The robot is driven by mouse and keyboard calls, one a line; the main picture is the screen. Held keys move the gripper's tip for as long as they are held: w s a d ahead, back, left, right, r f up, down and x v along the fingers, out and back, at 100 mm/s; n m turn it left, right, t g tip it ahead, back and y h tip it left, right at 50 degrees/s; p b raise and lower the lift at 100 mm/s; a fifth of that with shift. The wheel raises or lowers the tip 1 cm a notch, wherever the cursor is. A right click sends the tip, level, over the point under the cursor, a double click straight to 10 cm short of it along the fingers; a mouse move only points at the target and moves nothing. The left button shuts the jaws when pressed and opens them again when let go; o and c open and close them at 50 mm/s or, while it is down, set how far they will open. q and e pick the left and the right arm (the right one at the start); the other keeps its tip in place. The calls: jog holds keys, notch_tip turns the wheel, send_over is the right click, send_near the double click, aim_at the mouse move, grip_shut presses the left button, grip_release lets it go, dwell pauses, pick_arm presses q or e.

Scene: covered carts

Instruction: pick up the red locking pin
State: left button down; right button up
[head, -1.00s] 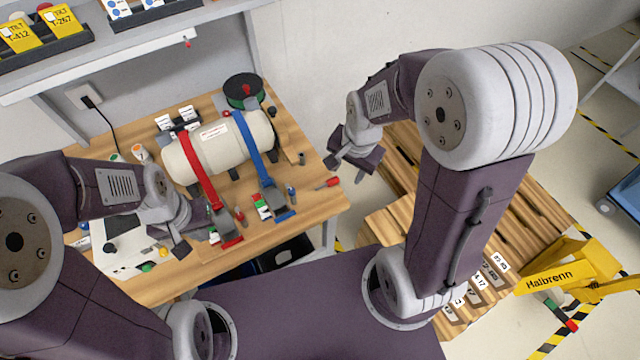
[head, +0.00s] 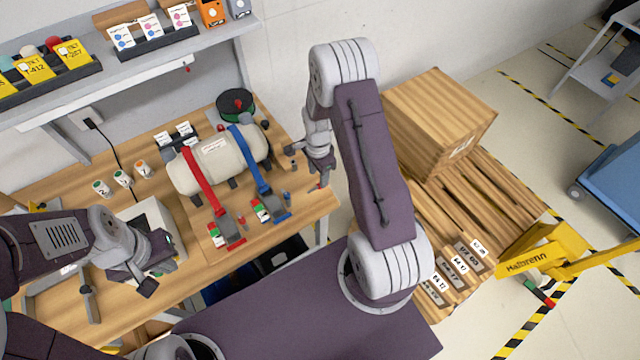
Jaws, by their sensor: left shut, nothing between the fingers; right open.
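A small red piece (head: 316,188), which may be the red locking pin, shows at the right edge of the workbench, just below my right gripper. The gripper partly covers it, so its shape is unclear. My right gripper (head: 309,169) is open above that edge, pointing down. I cannot tell whether its fingers touch the piece. My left gripper (head: 147,285) is shut and empty over the front left of the bench, far from the red piece.
A cream cylinder (head: 215,163) under a red strap (head: 197,180) and a blue strap (head: 247,158) fills the bench middle. A green-and-black spool (head: 236,101) stands behind. A wooden crate (head: 440,120) sits on a pallet (head: 490,205) to the right.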

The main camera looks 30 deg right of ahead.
aim_at(318, 187)
jog(key=f, duration=0.1)
jog(key=f+p, duration=0.1)
jog(key=f, duration=0.2)
jog(key=shift+s+d+f+p, duration=0.15)
jog(key=shift+d+p, duration=0.15)
jog(key=shift+d, duration=0.05)
jog(key=shift+f, duration=0.25)
jog(key=shift+a, duration=0.15)
jog(key=c, duration=0.3)
grip_shut()
jog(key=shift+r, duration=0.1)
